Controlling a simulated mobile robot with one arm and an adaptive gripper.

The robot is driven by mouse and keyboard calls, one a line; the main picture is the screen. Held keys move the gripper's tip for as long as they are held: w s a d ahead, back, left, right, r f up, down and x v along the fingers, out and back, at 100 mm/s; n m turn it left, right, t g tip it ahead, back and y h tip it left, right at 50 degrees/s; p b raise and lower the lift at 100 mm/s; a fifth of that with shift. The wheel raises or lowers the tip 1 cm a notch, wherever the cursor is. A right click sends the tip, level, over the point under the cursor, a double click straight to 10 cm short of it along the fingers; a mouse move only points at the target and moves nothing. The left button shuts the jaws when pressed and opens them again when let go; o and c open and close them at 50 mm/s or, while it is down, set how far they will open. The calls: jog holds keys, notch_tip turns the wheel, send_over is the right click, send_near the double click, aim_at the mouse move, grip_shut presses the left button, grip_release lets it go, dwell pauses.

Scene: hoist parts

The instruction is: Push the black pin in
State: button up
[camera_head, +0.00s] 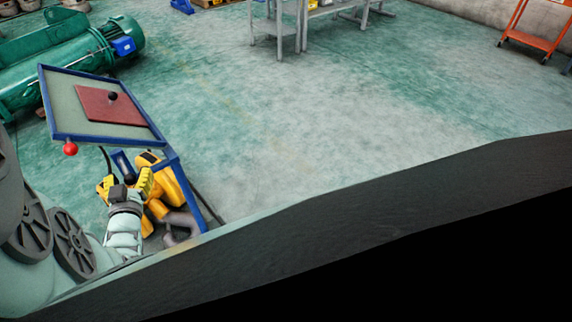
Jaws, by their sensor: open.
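A small black round-headed piece (113,96), which looks like the black pin, stands on a dark red plate (93,106). How deep it sits in the plate cannot be told. The plate lies on the grey top of a blue-framed stand (68,137) at the left in the head view. My gripper (126,181) is below the stand's near edge, well apart from the black piece. Its yellow-padded fingers are spread, and nothing shows between them.
A red ball (71,149) sits at the stand's near left corner. Yellow machinery (159,208) is close behind and beside my gripper. A green motor unit (70,62) lies behind the stand. A grey table (279,25) and an orange cart (535,38) stand farther back. The middle floor is clear.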

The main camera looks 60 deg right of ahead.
grip_shut()
dwell(0.6)
